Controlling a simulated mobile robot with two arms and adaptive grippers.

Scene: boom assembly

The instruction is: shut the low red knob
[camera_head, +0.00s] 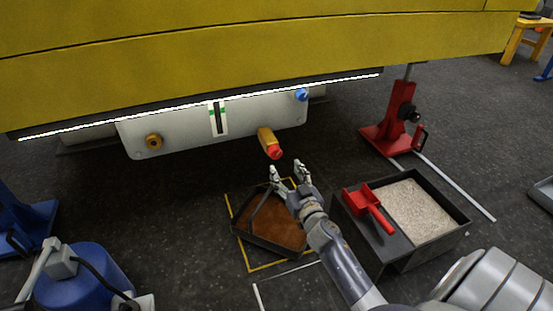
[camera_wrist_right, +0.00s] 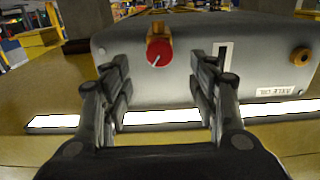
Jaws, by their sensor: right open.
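The low red knob (camera_head: 275,153) is the red end of a short yellow fitting (camera_head: 266,137) that sticks out of the pale housing under the yellow boom. In the right wrist view the knob (camera_wrist_right: 158,54) is a red disc with a pale slanted line across it. My right gripper (camera_head: 288,169) is open and empty, just below the knob in the head view. In the right wrist view its two fingers (camera_wrist_right: 165,80) stand apart, with the knob beyond them and slightly left of their middle. No contact shows.
The pale housing (camera_head: 180,130) also carries a slotted gauge (camera_head: 217,118), an orange fitting (camera_head: 153,141) and a blue knob (camera_head: 301,95). A brown-filled tray (camera_head: 240,240) and a box of pale grit with a red scoop (camera_head: 370,208) stand below. A red jack (camera_head: 398,115) stands right.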

